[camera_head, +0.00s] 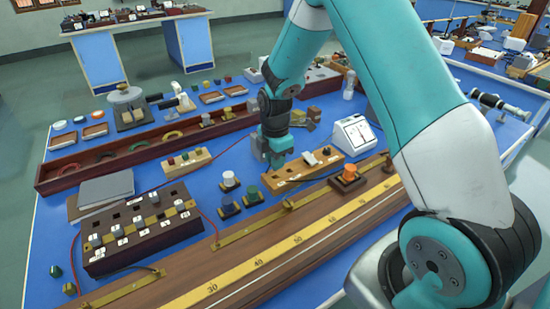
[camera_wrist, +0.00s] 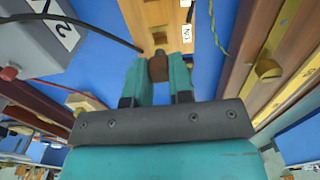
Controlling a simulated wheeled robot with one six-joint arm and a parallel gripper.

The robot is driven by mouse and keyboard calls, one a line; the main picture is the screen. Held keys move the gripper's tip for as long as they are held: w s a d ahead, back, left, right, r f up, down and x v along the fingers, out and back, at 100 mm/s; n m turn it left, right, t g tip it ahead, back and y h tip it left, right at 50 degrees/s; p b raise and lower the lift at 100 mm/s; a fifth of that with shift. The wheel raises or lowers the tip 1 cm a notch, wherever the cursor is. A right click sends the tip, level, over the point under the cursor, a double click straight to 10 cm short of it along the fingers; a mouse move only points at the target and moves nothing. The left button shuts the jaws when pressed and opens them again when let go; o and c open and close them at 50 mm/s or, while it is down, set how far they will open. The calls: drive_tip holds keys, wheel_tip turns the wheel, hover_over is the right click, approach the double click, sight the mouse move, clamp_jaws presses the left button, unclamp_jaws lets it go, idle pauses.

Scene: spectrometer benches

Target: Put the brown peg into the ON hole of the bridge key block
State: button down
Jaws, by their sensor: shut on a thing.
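My gripper (camera_wrist: 158,72) is shut on the brown peg (camera_wrist: 158,67), seen between the teal fingers in the wrist view. In the head view my gripper (camera_head: 277,158) is low, at the left end of a pale wooden block (camera_head: 302,171) with dark holes and small white labels, which looks like the bridge key block. In the wrist view the block (camera_wrist: 160,18) lies just beyond the peg, and a small hole shows near the peg's tip. I cannot tell whether the peg touches the block. The peg is hidden in the head view.
A white meter (camera_head: 353,135) stands to the right of the block, with a dark cable nearby. A long wooden rail with a yellow scale (camera_head: 300,240) runs in front. A small block with coloured buttons (camera_head: 187,161) lies further left.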

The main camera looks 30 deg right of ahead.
drive_tip(key=shift+f+b, duration=1.2)
drive_tip(key=shift+f, duration=0.7)
drive_tip(key=c, duration=0.9)
unclamp_jaws()
drive_tip(key=shift+c, duration=0.2)
drive_tip(key=shift+r, duration=0.1)
wheel_tip(320, 180, up, 17)
drive_tip(key=shift+r, duration=0.1)
